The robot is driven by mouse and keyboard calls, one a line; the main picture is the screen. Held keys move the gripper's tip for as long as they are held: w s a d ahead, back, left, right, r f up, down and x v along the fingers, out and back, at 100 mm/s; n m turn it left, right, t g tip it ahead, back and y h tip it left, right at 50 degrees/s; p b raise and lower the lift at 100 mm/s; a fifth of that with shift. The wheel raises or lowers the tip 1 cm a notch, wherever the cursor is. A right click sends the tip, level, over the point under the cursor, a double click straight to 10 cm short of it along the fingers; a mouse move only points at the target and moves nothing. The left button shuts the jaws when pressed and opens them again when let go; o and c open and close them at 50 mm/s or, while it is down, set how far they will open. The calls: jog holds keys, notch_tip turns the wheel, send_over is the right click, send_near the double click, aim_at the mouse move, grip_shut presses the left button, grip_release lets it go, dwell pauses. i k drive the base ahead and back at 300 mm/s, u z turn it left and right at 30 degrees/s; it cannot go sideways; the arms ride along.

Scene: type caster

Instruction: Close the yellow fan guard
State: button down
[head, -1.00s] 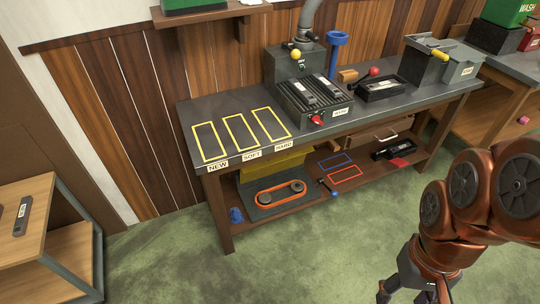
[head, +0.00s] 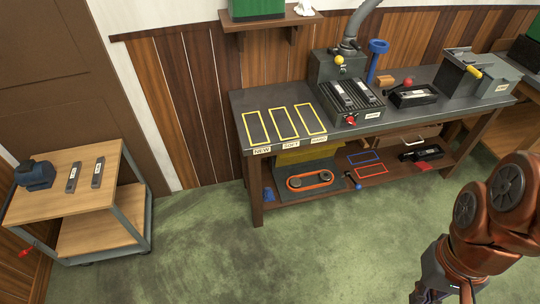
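A yellow panel (head: 308,153), which looks like the fan guard, stands raised on the lower shelf of the workbench, under the tabletop. Its upper part is hidden by the bench edge. In front of it an orange belt (head: 310,181) runs around two dark pulleys on a grey base, uncovered. My gripper (head: 442,298) is at the bottom edge of the head view, over the floor, right of and well apart from the guard. Its visible finger parts are spread with nothing seen between them; the tips are cut off.
The workbench (head: 262,97) carries a heater-like box, a black tray and grey bins. A blue-handled tool (head: 352,180) lies right of the belt. A wooden cart (head: 98,202) stands at left. Green floor (head: 220,250) is open in front of the bench.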

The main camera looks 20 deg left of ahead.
aim_at(288, 159)
jog(key=u, duration=1.7)
jog(key=i, duration=1.6)
jog(key=u, duration=0.4)
